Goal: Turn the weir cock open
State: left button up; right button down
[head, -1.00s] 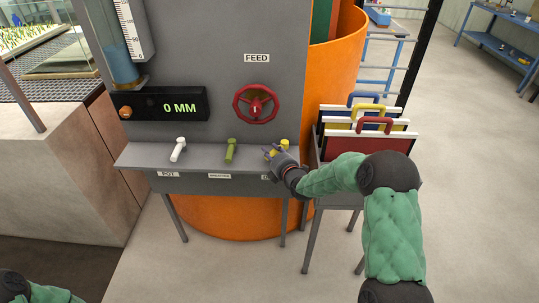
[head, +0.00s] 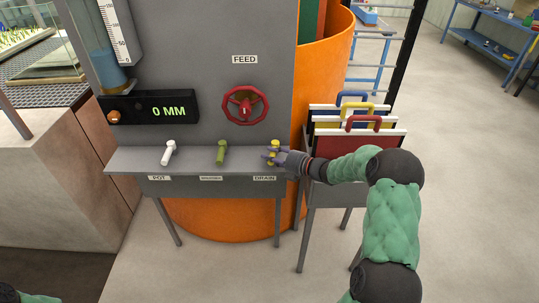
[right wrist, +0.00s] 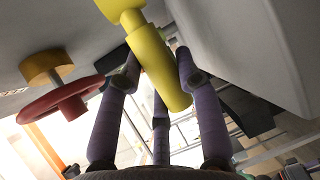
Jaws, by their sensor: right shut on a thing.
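Three small cocks stand on the grey shelf (head: 190,158) of the panel: a white one (head: 168,152) above the label POT, an olive-green one (head: 221,152) above a label too small to read, and a yellow one (head: 274,145) above the label DRAIN. No label that I can read says weir. My right gripper (head: 270,157) is shut on the yellow cock's handle, reaching in from the right. In the right wrist view its purple fingers (right wrist: 157,80) close around the yellow handle (right wrist: 163,72). My left gripper is out of view.
A red FEED handwheel (head: 245,105) is above the shelf; it also shows in the right wrist view (right wrist: 60,98). A display (head: 155,109) reads 0 MM. An orange drum (head: 325,75) is behind.

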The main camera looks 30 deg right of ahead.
jog(key=shift+s+f+n+g+y, duration=0.1)
jog(key=shift+s+n+g+y, duration=0.05)
jog(key=shift+n+g+y, duration=0.2)
dwell(0.3)
jog(key=c, duration=0.8)
grip_release()
jog(key=shift+d, duration=0.1)
jog(key=v, duration=1.2)
